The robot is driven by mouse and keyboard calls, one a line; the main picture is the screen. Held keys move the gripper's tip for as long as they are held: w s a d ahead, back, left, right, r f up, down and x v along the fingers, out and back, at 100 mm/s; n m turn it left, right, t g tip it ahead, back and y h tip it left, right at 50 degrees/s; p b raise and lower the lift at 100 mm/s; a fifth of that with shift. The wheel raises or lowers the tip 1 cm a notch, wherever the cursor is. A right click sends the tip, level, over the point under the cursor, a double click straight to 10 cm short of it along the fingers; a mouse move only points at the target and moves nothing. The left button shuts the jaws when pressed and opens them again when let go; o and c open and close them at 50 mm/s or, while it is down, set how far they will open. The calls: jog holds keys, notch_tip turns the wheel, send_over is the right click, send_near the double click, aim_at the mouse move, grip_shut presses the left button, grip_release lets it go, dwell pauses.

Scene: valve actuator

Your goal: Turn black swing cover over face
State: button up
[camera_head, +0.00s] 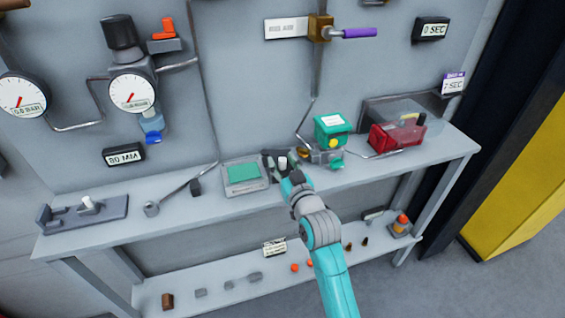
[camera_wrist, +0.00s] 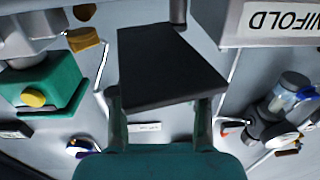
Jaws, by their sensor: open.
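A grey box with a green face (camera_head: 244,174) sits on the bench top in the head view, and the face is uncovered. The black swing cover (camera_wrist: 168,68) shows as a dark flat plate in the middle of the wrist view, in front of my fingers. In the head view, dark shapes right of the face partly merge with my gripper (camera_head: 281,164). My gripper is open, with its two fingers (camera_wrist: 160,112) apart near the plate's lower edge. I cannot tell whether they touch it.
A green box with a yellow knob (camera_head: 331,128) and a red box (camera_head: 397,133) stand to the right. A wrench (camera_head: 180,188) lies left of the face. Gauges (camera_head: 132,93) hang on the back panel. A lower shelf (camera_head: 215,302) holds small parts.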

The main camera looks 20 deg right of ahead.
jog(key=shift+w, duration=0.1)
grip_shut()
